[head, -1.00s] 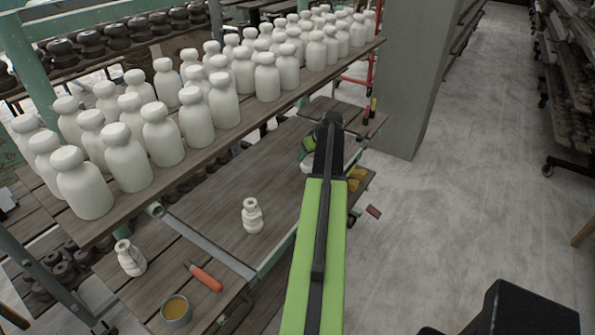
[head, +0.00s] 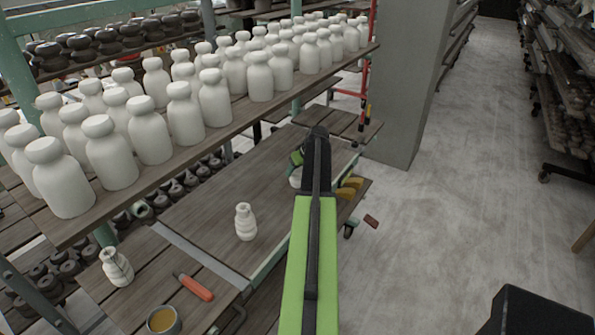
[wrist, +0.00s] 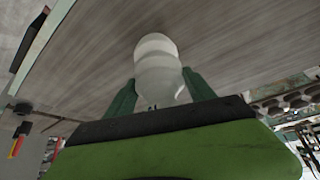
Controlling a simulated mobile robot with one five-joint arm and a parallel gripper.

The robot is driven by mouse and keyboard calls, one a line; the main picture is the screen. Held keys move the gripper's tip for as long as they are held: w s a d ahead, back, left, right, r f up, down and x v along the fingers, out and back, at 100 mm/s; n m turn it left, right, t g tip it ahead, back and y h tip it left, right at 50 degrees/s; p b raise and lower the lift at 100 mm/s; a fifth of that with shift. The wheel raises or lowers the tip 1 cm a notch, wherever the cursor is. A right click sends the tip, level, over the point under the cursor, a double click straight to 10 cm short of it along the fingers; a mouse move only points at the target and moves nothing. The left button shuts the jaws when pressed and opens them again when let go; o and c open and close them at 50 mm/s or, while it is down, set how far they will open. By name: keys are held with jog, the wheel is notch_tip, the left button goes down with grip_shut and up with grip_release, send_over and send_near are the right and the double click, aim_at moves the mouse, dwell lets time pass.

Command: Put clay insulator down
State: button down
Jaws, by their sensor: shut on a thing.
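My gripper (wrist: 160,80) is shut on a white clay insulator (wrist: 157,58) in the wrist view, with one green finger on each side of it. The grey wooden tabletop (wrist: 230,30) lies close beyond the insulator; I cannot tell whether they touch. In the head view my gripper (head: 297,160) is over the far part of the wooden table (head: 200,215), mostly hidden by my arm. Only a small pale part of the held insulator (head: 295,178) shows there.
Another white insulator (head: 246,222) stands upright on the nearer table. A marked one (head: 117,266) is on the left boards with an orange-handled tool (head: 195,287) and a cup (head: 163,320). A shelf of white bottles (head: 215,100) runs above the table's left side. A grey pillar (head: 405,90) stands behind right.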

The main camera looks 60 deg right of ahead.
jog(key=shift+c, duration=1.6)
grip_release()
jog(key=shift+r, duration=0.2)
jog(key=p+v, duration=1)
jog(key=v, duration=0.1)
jog(key=shift+s+r+p, duration=0.2)
jog(key=shift+r+p, duration=0.15)
jog(key=shift+p, duration=0.05)
jog(key=shift+a, duration=0.1)
jog(key=shift+s, duration=0.1)
